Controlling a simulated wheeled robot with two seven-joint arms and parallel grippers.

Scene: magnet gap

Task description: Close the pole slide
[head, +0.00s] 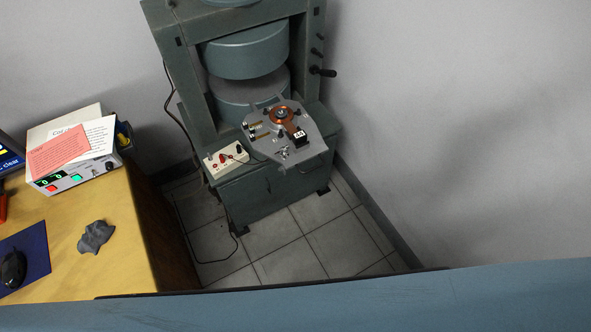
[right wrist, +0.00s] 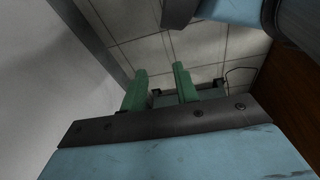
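The big grey-green magnet frame (head: 186,97) stands against the back wall, with two round poles, an upper pole (head: 247,54) and a lower pole (head: 232,113). A grey slide plate (head: 315,146) juts out in front of the gap. It carries a copper coil (head: 282,116) and small fittings, and a thin handle shows at its front edge. My right gripper (right wrist: 160,70) shows in the right wrist view, its two green fingers apart with nothing between them. Floor tiles and a dark piece of equipment lie beyond it. Neither gripper is in the head view; my left gripper is not seen.
A white switch box (head: 227,159) with cables sits left of the slide. A yellow desk (head: 120,262) at left holds an instrument, papers, a grey cloth (head: 95,237) and a mouse. A black crank (head: 322,71) sticks out right. Tiled floor (head: 316,242) in front is clear.

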